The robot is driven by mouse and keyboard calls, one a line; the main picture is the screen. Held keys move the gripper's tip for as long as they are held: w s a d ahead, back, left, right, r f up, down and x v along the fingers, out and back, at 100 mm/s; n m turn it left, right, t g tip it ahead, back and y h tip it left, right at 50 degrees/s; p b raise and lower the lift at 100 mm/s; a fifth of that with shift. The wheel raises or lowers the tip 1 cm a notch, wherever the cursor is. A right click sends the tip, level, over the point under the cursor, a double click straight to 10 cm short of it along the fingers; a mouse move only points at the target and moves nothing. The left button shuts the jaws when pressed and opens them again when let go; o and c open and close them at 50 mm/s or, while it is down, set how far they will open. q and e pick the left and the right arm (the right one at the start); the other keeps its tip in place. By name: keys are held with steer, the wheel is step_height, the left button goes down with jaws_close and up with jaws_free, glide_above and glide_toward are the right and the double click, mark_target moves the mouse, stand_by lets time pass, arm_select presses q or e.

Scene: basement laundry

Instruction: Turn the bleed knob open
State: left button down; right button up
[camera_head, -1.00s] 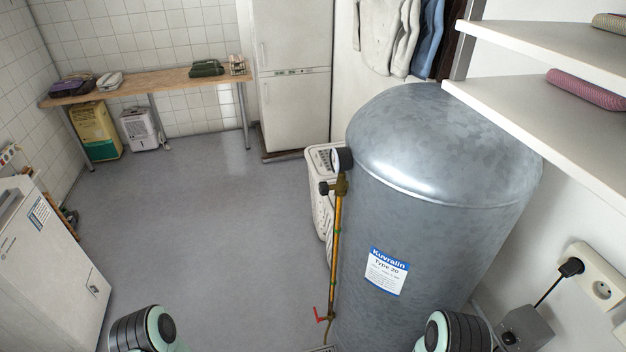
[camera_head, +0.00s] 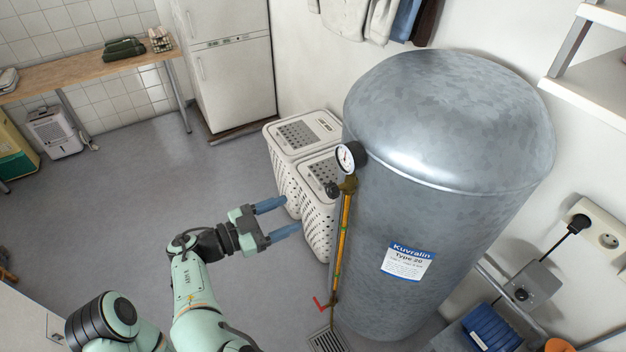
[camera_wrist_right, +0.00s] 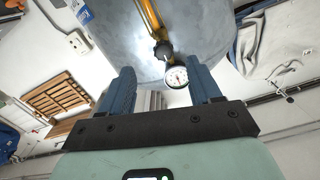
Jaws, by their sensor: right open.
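The grey tank (camera_head: 440,170) stands at the right in the head view. A brass pipe (camera_head: 342,240) with a sight tube runs down its left side. At the pipe's top are a round white-faced gauge (camera_head: 346,158) and a small black knob (camera_head: 332,190). A red lever (camera_head: 320,303) is at the pipe's foot. My right gripper (camera_head: 291,216) is open and empty, its blue fingers pointing toward the knob from the left, still apart from it. In the right wrist view the gauge (camera_wrist_right: 177,77) and dark fitting (camera_wrist_right: 163,50) appear between and beyond the fingers. My left gripper is not in view.
White laundry baskets (camera_head: 290,165) stand behind the pipe, left of the tank. A floor drain (camera_head: 327,342) lies below the pipe. A shelf (camera_head: 590,95), a wall socket (camera_head: 600,238) and a blue box (camera_head: 490,325) are at the right. Open floor lies to the left.

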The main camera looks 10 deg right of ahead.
mark_target(328, 193)
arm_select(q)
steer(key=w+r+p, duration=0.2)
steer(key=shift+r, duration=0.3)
arm_select(e)
steer(key=shift+m, duration=0.4)
steer(key=x, duration=0.4)
steer(key=r+x, duration=0.1)
steer(key=x, duration=0.3)
steer(key=r+x, duration=0.1)
steer(key=x, duration=0.3)
steer(key=shift+d, duration=0.2)
steer(key=shift+s, duration=0.1)
